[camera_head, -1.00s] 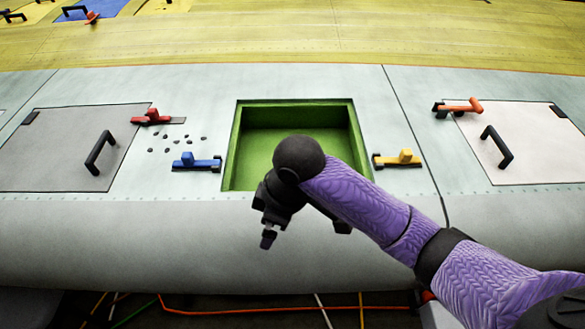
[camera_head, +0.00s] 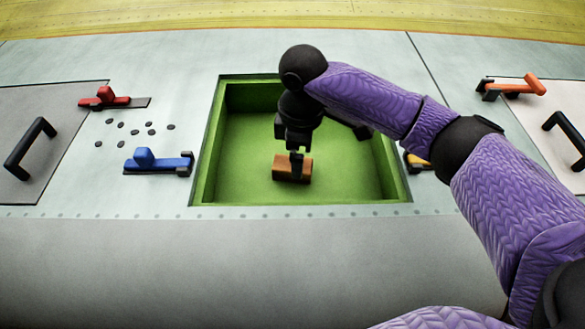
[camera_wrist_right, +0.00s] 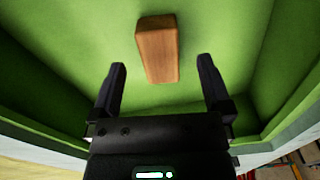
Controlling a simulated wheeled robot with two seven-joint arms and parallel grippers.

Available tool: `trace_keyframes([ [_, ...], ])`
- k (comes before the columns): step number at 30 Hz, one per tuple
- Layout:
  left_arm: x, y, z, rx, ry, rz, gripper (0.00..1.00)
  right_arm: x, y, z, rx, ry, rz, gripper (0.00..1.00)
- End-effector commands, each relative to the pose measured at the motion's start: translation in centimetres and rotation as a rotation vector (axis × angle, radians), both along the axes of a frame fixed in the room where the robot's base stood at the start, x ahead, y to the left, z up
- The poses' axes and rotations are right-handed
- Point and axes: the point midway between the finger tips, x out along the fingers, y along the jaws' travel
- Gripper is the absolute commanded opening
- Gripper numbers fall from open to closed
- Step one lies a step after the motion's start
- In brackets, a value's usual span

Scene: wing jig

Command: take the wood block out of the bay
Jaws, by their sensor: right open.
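The wood block (camera_head: 291,170) is brown and lies on the floor of the green bay (camera_head: 240,195). In the right wrist view the block (camera_wrist_right: 157,48) lies just beyond and between the fingertips, not between the fingers. My right gripper (camera_head: 297,160) reaches down into the bay over the block and partly hides it in the head view. In the right wrist view the right gripper (camera_wrist_right: 161,72) is open and empty. My left gripper is not in view.
A blue clamp (camera_head: 158,161) and a red clamp (camera_head: 110,98) are left of the bay, with several small dark bits (camera_head: 130,130) nearby. A yellow clamp (camera_head: 417,161) is partly hidden at right. An orange clamp (camera_head: 513,87) and black panel handles (camera_head: 30,147) stand farther out.

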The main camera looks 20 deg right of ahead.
Motion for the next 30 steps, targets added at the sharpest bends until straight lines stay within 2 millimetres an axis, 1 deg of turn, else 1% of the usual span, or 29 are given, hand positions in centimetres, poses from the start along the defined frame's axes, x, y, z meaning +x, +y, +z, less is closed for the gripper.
trace_keyframes([
  [1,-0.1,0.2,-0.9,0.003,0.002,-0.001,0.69,0.1,0.1,-1.6,0.0,0.004,0.0,1.0],
  [3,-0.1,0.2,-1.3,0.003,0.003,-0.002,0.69,0.2,0.2,-2.9,0.0,0.004,0.001,1.0],
  [5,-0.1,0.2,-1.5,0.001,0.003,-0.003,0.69,0.2,0.2,-3.7,-0.001,0.003,0.001,1.0],
  [7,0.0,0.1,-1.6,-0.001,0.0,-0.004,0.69,0.2,0.2,-4.1,0.0,0.0,0.001,1.0],
  [13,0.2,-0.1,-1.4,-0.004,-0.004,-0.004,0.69,0.2,0.2,-4.0,0.0,-0.002,0.001,1.0],
  [14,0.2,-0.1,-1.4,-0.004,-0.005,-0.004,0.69,0.2,0.2,-4.0,-0.001,-0.002,0.001,0.94],
  [15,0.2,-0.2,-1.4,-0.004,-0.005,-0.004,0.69,0.2,0.2,-4.0,-0.001,-0.002,0.001,0.85],
  [17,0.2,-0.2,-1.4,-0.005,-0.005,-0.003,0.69,0.2,0.2,-4.0,-0.001,-0.002,0.001,0.72],
  [18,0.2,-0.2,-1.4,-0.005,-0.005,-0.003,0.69,0.2,0.2,-4.0,0.0,-0.001,0.001,0.64],
  [20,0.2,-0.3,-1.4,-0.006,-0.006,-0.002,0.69,0.2,0.2,-4.0,0.0,-0.001,0.001,0.51],
  [21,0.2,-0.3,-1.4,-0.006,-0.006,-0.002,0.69,0.2,0.2,-4.0,0.0,-0.001,0.001,0.43],
  [23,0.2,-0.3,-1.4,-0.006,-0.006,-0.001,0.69,0.2,0.2,-4.0,0.0,-0.001,0.001,0.3],
  [24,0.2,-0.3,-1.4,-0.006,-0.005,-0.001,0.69,0.2,0.2,-4.0,0.0,-0.001,0.001,0.22],
  [27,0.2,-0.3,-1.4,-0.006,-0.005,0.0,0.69,0.2,0.2,-4.0,0.0,-0.001,0.001,0.02],
  [30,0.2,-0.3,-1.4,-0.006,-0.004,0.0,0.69,0.2,0.2,-4.0,0.0,-0.001,0.001,0.01],
])
